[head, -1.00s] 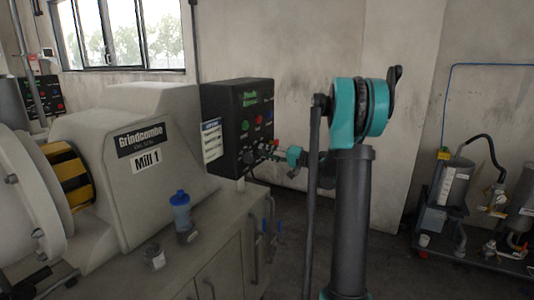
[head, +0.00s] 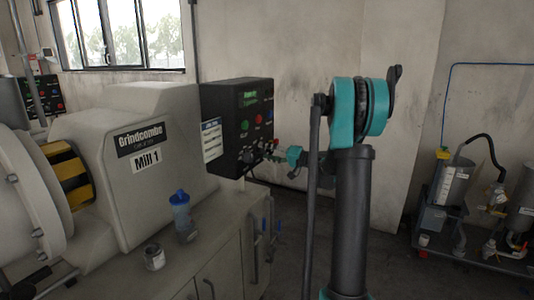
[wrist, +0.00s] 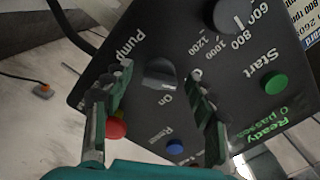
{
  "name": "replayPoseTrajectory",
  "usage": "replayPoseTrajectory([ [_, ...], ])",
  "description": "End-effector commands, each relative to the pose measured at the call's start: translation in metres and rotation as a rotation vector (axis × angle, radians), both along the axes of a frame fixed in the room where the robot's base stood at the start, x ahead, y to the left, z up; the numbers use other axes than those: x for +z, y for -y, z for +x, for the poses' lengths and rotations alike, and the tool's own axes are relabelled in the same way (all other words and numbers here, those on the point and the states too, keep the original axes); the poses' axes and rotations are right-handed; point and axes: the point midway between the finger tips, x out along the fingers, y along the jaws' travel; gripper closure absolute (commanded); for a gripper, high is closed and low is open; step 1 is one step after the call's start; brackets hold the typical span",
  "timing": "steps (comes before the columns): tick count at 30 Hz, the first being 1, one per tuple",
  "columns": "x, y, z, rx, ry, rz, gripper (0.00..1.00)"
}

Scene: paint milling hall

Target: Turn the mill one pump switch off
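The mill one pump switch (wrist: 160,74) is a dark grey knob on the black control panel. "Pump" is printed beside it and "On" below it in the wrist view; its exact setting is hard to tell. My gripper (wrist: 159,78) is open, with one finger on each side of the knob and its tips close to the panel. I cannot tell whether either finger touches the knob. In the head view, my gripper (head: 275,152) is at the lower right of the control box (head: 225,110), beside Mill 1 (head: 150,150); the pump switch is not clear there.
Around the switch are a red button (wrist: 116,128), a blue reset button (wrist: 175,146), a green start button (wrist: 274,84) and a speed dial (wrist: 232,15). A blue-capped bottle (head: 182,215) and a small jar (head: 154,257) stand on the mill's base. A cart (head: 470,254) stands at right.

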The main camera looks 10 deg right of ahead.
Motion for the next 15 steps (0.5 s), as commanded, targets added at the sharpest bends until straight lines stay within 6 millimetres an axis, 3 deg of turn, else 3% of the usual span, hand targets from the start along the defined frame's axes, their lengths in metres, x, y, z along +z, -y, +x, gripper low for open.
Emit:
replayPoseTrajectory([
  [8,0.000,0.003,-0.001,-0.001,-0.001,0.001,0.43],
  [15,0.000,0.032,-0.021,-0.004,0.000,0.002,0.43],
])
